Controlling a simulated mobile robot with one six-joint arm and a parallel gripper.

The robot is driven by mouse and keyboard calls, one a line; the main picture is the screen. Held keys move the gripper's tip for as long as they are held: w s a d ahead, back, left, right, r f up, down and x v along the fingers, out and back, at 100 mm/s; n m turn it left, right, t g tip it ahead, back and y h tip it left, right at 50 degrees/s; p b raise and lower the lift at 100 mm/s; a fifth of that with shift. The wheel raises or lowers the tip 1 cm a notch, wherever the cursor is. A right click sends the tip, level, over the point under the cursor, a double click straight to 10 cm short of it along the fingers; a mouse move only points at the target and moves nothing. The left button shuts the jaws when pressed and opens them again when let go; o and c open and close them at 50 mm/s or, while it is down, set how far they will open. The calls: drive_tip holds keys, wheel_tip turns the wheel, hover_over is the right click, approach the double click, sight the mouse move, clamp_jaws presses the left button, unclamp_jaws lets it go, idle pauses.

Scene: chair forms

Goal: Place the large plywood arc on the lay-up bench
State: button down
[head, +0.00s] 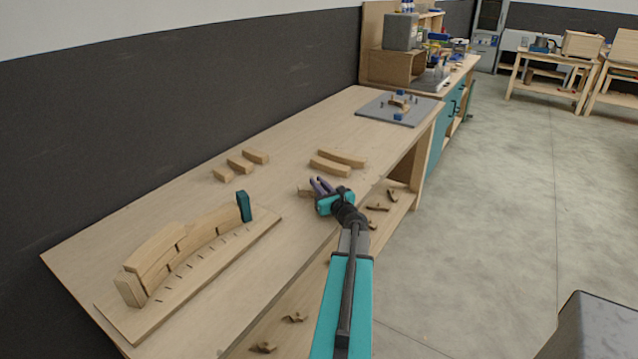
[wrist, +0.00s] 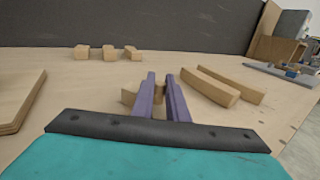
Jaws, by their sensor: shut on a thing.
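My gripper (head: 322,186) is over the right edge of the long wooden bench (head: 290,125), low near its top. In the wrist view, its purple fingers (wrist: 159,84) are shut on a pale wooden piece (wrist: 128,97), which shows between and left of them. In the head view, a short part of this piece (head: 304,191) shows left of the fingers; the rest is hidden. I cannot tell its full length, or whether it touches the bench. Two long curved plywood arcs, one behind (head: 343,157) and one in front (head: 330,167), lie beyond my gripper.
Several small blocks (head: 241,164) lie near the wall side. A grey plate (head: 375,108) with small parts lies at the far end. Bare bench top lies between.

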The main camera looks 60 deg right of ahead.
drive_tip(key=shift+f, duration=0.15)
drive_tip(key=c, duration=1.7)
unclamp_jaws()
drive_tip(key=shift+c, duration=0.2)
drive_tip(key=shift+r, duration=0.2)
drive_tip(key=shift+s+a+f, duration=0.1)
drive_tip(key=shift+s+a, duration=0.25)
drive_tip(key=shift+s, duration=0.1)
drive_tip(key=shift+b+v, duration=1.35)
drive_tip(key=shift+v, duration=4.05)
drive_tip(key=shift+s, duration=0.1)
